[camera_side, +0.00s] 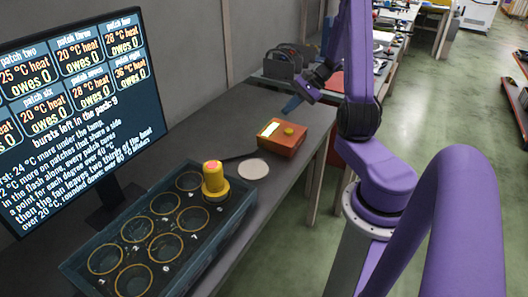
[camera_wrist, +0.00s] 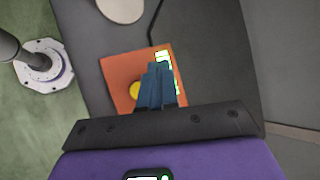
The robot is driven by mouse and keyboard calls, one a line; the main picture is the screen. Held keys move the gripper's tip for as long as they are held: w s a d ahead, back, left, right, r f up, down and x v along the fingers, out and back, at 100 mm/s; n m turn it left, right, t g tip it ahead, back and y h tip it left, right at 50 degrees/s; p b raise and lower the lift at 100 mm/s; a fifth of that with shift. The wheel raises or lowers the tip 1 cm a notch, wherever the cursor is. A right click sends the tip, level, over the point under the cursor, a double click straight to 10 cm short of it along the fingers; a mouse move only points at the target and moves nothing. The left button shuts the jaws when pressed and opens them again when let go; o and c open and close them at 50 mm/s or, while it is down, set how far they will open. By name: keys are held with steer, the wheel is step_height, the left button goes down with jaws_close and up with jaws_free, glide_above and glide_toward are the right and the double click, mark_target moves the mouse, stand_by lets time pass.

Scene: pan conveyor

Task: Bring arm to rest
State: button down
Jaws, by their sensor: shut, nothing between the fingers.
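My gripper (camera_side: 292,104) is shut and empty, with its blue fingers above the orange box. The shut fingers also show in the wrist view (camera_wrist: 157,84), in front of the box. The orange box (camera_side: 291,144) has a yellow button (camera_side: 289,131) and a lit display (camera_side: 269,129) on top. In the wrist view the box (camera_wrist: 120,71) is partly hidden behind the fingers. My gripper appears apart from the box.
A dark tray (camera_side: 234,221) with several yellow-ringed round patches stands at the front, with a yellow knobbed piece (camera_side: 215,182) on one. A pale disc (camera_side: 254,169) lies nearby. A monitor (camera_side: 75,110) stands at left. A rack (camera_side: 287,62) sits behind.

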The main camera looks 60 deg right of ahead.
steer(key=s+a+r+n+g+h, duration=0.1)
steer(key=a+r+n+g, duration=0.25)
steer(key=a+n, duration=0.55)
steer(key=a+r+n+g, duration=0.2)
steer(key=a+n+g, duration=0.2)
steer(key=a, duration=1)
steer(key=s+a+r+n+h, duration=0.2)
steer(key=s+a+n, duration=0.3)
steer(key=s+n, duration=0.3)
steer(key=s+a+r+n+t+h, duration=0.1)
steer(key=s+a+n+h, duration=0.2)
steer(key=s+n, duration=0.6)
steer(key=shift+s+a+r, duration=0.35)
steer(key=shift+s+a, duration=0.1)
steer(key=shift+a, duration=0.75)
